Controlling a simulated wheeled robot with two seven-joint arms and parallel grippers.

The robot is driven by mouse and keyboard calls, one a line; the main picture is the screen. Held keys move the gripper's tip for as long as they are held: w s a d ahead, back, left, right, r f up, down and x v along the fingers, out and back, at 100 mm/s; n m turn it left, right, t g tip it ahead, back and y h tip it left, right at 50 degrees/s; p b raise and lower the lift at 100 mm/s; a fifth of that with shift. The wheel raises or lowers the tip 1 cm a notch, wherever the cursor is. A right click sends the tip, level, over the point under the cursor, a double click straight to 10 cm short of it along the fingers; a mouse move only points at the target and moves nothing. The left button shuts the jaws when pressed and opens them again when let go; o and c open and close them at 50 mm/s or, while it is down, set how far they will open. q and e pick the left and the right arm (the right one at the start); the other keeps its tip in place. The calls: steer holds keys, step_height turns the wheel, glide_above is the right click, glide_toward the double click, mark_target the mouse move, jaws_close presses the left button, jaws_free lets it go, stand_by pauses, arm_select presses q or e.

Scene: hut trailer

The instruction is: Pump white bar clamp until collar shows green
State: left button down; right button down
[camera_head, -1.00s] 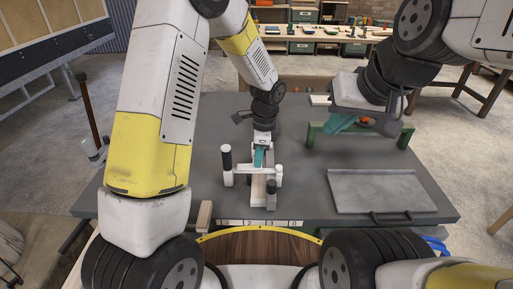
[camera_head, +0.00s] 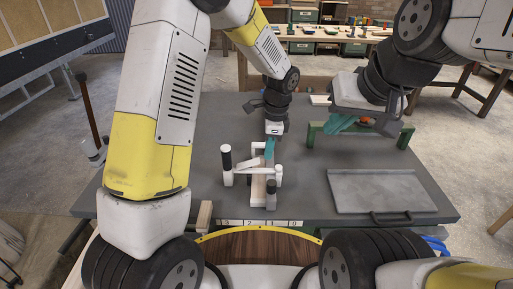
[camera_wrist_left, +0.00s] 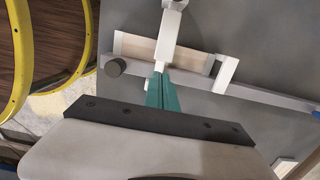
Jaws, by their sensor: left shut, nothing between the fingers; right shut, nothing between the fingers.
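The white bar clamp (camera_head: 243,171) stands on the grey table, with dark-tipped upright posts, around a pale wooden block (camera_head: 258,187). No green collar is discernible. My right gripper (camera_head: 340,124) is shut and empty, away from the clamp.
A green frame (camera_head: 312,136) stands on the table below my right gripper. A grey tray (camera_head: 375,187) with a dark handle lies at the right. A small wooden piece (camera_head: 204,215) sits at the front edge. The table (camera_head: 205,130) left of the clamp is clear.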

arm_select(q)
steer(key=r, duration=0.5)
steer(key=shift+d+r, duration=0.15)
steer(key=shift+d, duration=0.15)
stand_by(0.5)
steer(key=shift+a+r+y, duration=0.25)
steer(key=shift+a+y, duration=0.55)
steer(key=shift+a, duration=0.2)
steer(key=shift+f, duration=0.15)
